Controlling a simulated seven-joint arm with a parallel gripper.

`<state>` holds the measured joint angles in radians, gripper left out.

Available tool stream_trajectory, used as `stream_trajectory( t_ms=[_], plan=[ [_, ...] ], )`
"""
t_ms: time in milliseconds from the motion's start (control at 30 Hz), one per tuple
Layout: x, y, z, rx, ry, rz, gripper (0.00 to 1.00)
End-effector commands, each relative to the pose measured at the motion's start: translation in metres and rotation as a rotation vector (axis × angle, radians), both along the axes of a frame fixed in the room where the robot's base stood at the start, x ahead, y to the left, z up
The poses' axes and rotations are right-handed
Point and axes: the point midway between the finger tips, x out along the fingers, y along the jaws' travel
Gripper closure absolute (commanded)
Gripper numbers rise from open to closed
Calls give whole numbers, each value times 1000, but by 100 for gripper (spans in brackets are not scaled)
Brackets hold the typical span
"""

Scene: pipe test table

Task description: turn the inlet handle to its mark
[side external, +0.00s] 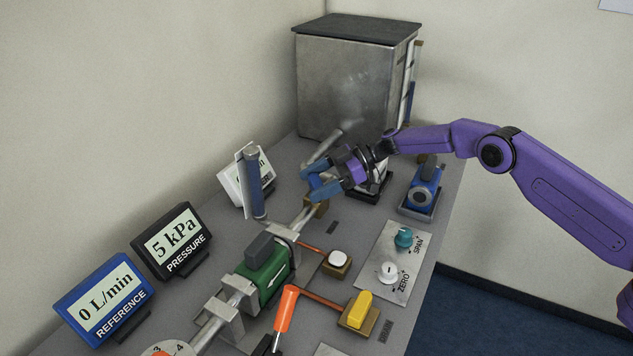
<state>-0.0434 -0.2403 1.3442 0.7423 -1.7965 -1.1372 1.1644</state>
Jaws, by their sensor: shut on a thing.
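My purple gripper (318,184) has blue fingers and is at the far part of the pipe line, just above a small brass valve body (318,208). It is shut on what appears to be the inlet handle on that valve. The handle is almost wholly hidden by the fingers, so its angle and its mark cannot be made out. Downstream, a green flow meter (264,280) with a white arrow sits in the pipe. An orange handle (285,308) stands upright nearer the camera, apart from my gripper.
A dark upright cylinder (254,185) stands left of my gripper. Displays read 5 kPa on the pressure unit (172,240) and 0 L/min on the reference unit (104,300). A SPAN/ZERO knob plate (383,285), a yellow switch (361,308) and a blue device (424,186) stand right. A metal tank (350,85) is behind.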

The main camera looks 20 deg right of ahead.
Motion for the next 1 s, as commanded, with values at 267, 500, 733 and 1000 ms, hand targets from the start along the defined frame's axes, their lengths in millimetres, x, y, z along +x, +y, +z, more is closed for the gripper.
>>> stream_trajectory(
  t_ms=[267,500,733,1000],
  plan=[
    [0,1,1,3,-1,18,51],
    [0,1,1,3,-2,18,51],
    [0,1,1,3,-2,17,0],
    [1,-9,5,2,-1,14,0]
  ],
)
